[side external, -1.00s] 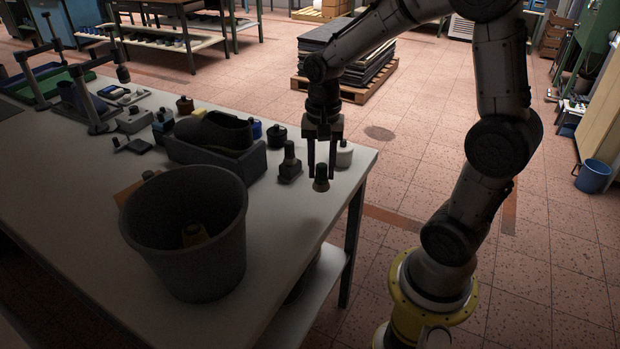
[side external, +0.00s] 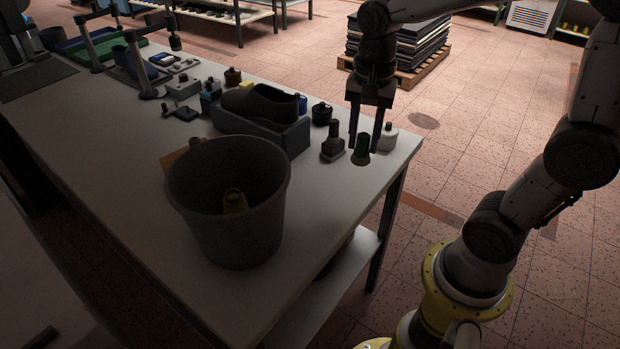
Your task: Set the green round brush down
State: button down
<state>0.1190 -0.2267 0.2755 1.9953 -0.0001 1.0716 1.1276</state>
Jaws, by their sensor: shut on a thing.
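The green round brush (side external: 362,146) is upright between the fingers of my gripper (side external: 365,138), near the right end of the white table (side external: 310,205). My gripper points down and is shut on the brush's green upper part. The brush's lower end is dark and is at or just above the table top; I cannot tell whether it touches.
A grey bucket (side external: 228,210) stands in front. Bare table lies before the brush.

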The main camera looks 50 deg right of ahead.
jog(key=shift+n, duration=0.3)
jog(key=w+f, duration=0.3)
jog(key=w, duration=0.1)
jog(key=w+f, duration=0.3)
jog(key=w, duration=0.2)
jog(key=w+f, duration=0.3)
jog(key=w, duration=0.2)
jog(key=shift+a+f, duration=0.3)
jog(key=shift+w+f, duration=0.5)
jog(key=shift+f, duration=1.55)
jog(key=shift+f, duration=0.15)
jog(key=c, duration=0.5)
grip_release()
